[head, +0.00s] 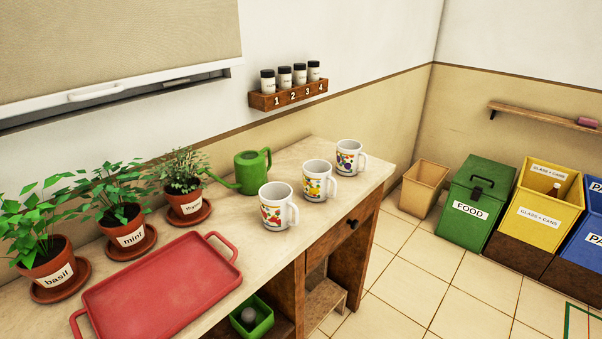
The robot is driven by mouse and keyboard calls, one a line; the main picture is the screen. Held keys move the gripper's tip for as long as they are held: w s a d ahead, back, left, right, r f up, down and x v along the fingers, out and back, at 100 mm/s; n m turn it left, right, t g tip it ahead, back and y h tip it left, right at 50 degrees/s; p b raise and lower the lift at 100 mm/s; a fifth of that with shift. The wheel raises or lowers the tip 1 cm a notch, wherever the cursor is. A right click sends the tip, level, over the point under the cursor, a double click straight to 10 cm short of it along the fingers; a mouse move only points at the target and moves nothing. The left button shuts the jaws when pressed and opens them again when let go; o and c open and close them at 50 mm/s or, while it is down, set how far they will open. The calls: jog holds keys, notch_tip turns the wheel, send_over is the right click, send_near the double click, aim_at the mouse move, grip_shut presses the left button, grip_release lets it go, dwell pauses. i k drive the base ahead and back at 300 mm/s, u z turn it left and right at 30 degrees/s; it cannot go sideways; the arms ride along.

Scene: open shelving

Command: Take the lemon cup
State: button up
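Three white mugs stand upright in a slanting row on the counter in the head view. The middle mug (316,181) has yellow fruit on its side, which look like lemons, and its handle points right. The nearest mug (276,207) shows red fruit. The mugs stand apart from each other. My gripper is not in view.
A green watering can (250,171) stands left of the mugs. A red tray (160,287) and potted basil (46,262), mint (130,234) and thyme (187,203) fill the counter's left. A spice rack (289,95) hangs above. Bins (476,204) stand right; the tiled floor is clear.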

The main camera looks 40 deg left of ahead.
aim_at(321, 184)
jog(key=u, duration=0.6)
jog(key=i, duration=0.75)
jog(key=u, duration=1.1)
jog(key=i, duration=0.25)
jog(key=u, duration=0.15)
